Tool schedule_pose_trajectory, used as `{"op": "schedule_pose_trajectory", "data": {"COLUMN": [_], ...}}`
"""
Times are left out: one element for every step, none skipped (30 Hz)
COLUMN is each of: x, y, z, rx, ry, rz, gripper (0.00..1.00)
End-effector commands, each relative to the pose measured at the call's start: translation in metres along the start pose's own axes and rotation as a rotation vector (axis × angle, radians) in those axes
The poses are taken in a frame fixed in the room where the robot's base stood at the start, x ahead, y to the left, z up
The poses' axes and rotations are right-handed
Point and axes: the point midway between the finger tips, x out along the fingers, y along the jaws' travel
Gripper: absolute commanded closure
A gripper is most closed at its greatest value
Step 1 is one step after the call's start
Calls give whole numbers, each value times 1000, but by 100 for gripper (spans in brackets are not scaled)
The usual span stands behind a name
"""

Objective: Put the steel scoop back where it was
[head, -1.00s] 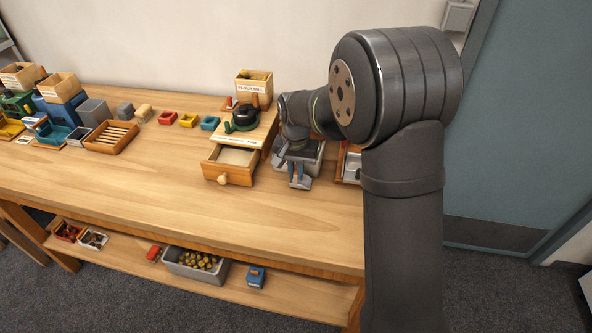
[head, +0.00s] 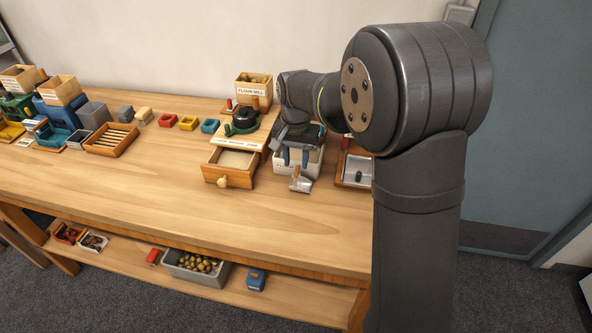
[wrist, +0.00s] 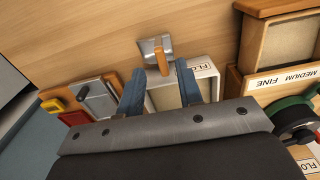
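The steel scoop (head: 301,184) lies at the front edge of a pale flour bin (head: 312,167), its metal pan toward the table front. In the wrist view the scoop (wrist: 148,46) shows its orange handle pointing back toward the bin (wrist: 200,69). I cannot tell whether the handle rests on the rim. My gripper (head: 295,157) is open and empty above the bin, behind the scoop. Its blue fingers (wrist: 160,76) stand apart in the wrist view, with the handle end seen between them and nothing gripped.
A flour mill (head: 244,119) with an open drawer (head: 230,176) stands left of the bin. A wooden tray with a metal insert (head: 355,172) is at the right, partly behind my arm. The table front is clear.

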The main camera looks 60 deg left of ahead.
Motion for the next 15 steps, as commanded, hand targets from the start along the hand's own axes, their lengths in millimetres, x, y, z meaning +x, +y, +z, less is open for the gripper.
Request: {"op": "schedule_pose_trajectory", "data": {"x": [-13,-19,-27,-32,-38,-44,-48,-51,-55,-57,-59,-62,-63,-63,-64], "y": [0,0,0,0,0,0,0,0,0,0,0,0,0,0,0], "z": [-1,-1,0,0,0,0,0,0,0,0,0,0,0,0,0], "rx": [0,0,0,0,0,0,0,0,0,0,0,0,0,0,0], "ry": [4,4,3,3,2,3,2,1,1,0,0,0,0,0,0], "rz": [-2,-2,-2,-1,-1,-2,-1,-1,-1,0,0,0,0,0,0], "gripper": [67,67,67,67,67,67,67,67,67,67,67,67,67,67,67]}}
